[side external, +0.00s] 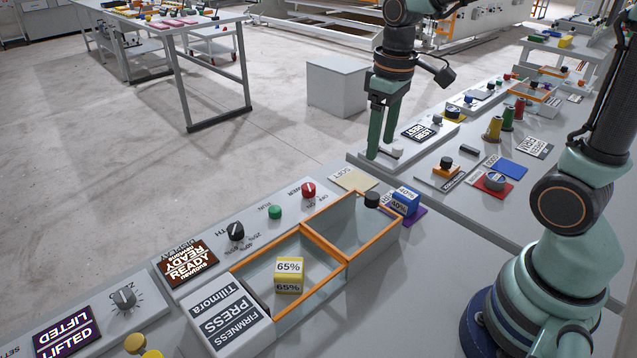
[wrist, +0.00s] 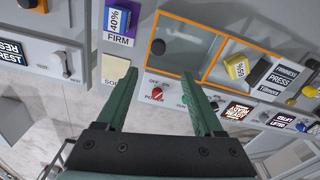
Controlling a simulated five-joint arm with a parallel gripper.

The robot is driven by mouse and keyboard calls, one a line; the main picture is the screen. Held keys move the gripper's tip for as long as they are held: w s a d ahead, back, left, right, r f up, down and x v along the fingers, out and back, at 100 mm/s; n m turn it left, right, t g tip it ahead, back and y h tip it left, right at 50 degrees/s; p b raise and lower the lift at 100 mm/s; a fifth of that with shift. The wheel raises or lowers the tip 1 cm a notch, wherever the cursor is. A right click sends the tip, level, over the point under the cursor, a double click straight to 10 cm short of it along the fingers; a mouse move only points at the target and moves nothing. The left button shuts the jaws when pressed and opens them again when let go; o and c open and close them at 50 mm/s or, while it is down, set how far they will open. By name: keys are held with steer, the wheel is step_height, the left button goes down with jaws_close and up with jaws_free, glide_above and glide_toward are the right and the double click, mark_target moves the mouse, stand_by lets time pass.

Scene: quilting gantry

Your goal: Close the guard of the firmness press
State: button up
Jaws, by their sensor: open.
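The firmness press (side external: 232,318) has a grey body with a label and an orange-rimmed bay in two parts. A yellow 65% block (side external: 289,275) sits in the left part; it also shows in the wrist view (wrist: 236,66). A black knob (side external: 372,199) stands at the right end of the bay and shows in the wrist view (wrist: 158,46). The guard's clear panel is hard to make out, so I cannot tell its exact position. My gripper (side external: 380,150) is open and empty, pointing down beyond the bay's right end. In the wrist view its fingers (wrist: 159,76) are apart, short of the knob.
A red power knob (side external: 308,190), a green run button (side external: 275,212) and a black dial (side external: 236,232) line the panel. A blue 40% block (side external: 405,201) stands on a purple pad right of the bay. The display (side external: 187,262) reads READY.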

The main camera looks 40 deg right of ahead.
mark_target(373, 195)
steer(key=shift+g, duration=0.4)
steer(key=f, duration=1.3)
steer(key=shift+w+d+f, duration=0.15)
steer(key=shift+w+d, duration=0.1)
steer(key=shift+w, duration=0.1)
steer(key=shift+c, duration=0.3)
jaws_close()
stand_by(0.3)
